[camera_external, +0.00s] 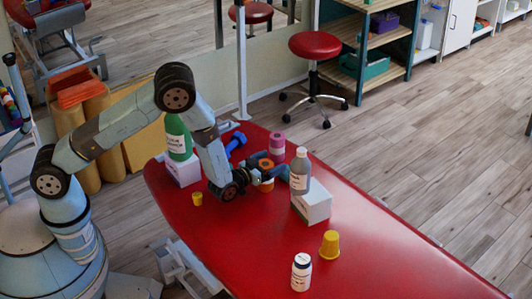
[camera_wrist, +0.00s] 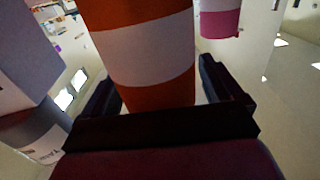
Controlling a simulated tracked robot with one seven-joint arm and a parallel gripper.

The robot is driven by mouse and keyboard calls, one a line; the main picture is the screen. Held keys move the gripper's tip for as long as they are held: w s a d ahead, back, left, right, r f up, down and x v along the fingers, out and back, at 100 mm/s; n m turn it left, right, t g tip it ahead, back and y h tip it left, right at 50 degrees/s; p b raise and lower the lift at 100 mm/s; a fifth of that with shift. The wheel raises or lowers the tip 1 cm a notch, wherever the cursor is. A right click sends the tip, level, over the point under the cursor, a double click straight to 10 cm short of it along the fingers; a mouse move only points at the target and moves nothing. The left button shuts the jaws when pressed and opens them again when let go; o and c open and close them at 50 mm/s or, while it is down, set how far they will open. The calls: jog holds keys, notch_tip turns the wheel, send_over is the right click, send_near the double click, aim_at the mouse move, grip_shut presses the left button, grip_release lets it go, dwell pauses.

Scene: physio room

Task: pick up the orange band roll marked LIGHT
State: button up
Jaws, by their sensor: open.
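The orange band roll (camera_external: 266,186) with a white label band stands on the red table (camera_external: 240,235). Its lettering is not readable here. My gripper (camera_external: 271,168) is low over the table with its dark fingers open, one on each side of the roll. In the wrist view the roll (camera_wrist: 145,50) rises large between the two open fingers of my gripper (camera_wrist: 157,88). A gap shows on the right; whether either finger touches the roll is hard to tell.
A pink roll (camera_external: 277,144) and a blue dumbbell (camera_external: 236,143) lie close behind. A grey bottle (camera_external: 300,172) on a white box (camera_external: 313,204) stands just right of my gripper. A green bottle (camera_external: 178,138) stands left. The front table is mostly clear around a yellow cup (camera_external: 329,245) and pill bottle (camera_external: 301,272).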

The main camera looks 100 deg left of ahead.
jog(key=c, duration=1.7)
